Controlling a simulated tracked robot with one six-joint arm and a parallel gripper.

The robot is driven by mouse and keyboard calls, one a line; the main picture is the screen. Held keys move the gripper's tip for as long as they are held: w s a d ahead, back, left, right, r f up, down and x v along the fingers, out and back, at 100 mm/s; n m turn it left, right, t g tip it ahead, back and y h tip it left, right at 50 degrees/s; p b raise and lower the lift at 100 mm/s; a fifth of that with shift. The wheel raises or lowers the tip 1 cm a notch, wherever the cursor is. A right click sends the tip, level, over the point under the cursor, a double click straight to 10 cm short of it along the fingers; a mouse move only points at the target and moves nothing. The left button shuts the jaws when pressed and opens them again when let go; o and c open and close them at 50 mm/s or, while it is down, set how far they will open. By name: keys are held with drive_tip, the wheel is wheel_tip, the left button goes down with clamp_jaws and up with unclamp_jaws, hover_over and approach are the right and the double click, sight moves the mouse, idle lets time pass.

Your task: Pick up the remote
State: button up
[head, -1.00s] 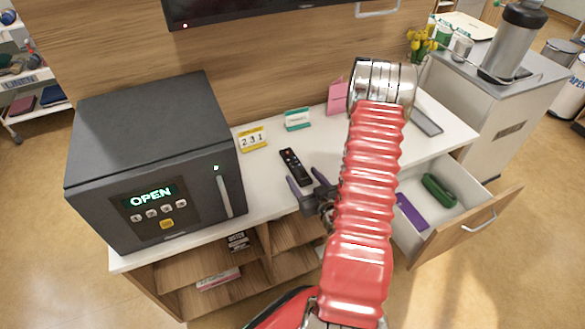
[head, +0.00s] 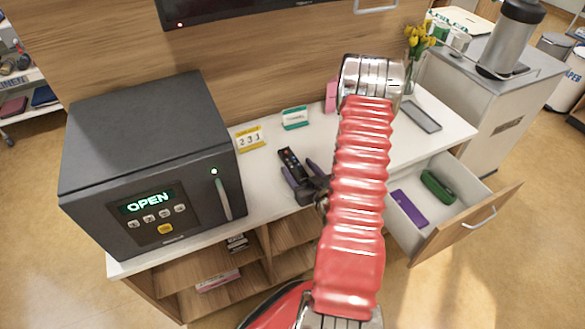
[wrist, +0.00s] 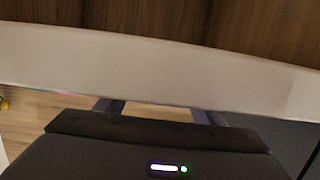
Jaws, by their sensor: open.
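The black remote (head: 291,163) with coloured buttons lies on the white counter top (head: 265,190), right of the safe and in front of the small signs. My gripper (head: 300,175) is open, its two dark fingers at the near end of the remote, one on each side in the head view. Whether they touch it cannot be told. In the wrist view my two fingertips (wrist: 160,108) show only in part behind the dark gripper body, and the remote cannot be made out there.
A dark safe (head: 150,160) reading OPEN stands on the left. A yellow number card (head: 249,138) and a green-edged card (head: 295,118) stand behind the remote. A grey flat device (head: 421,116) lies right. An open drawer (head: 470,230) holds a green case and a purple item.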

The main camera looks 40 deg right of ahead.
sight(299, 170)
drive_tip(key=shift+c, duration=0.6)
drive_tip(key=c, duration=1.2)
drive_tip(key=shift+o, duration=0.2)
drive_tip(key=shift+r, duration=0.2)
wheel_tip(299, 170, up, 10)
drive_tip(key=shift+f, duration=0.15)
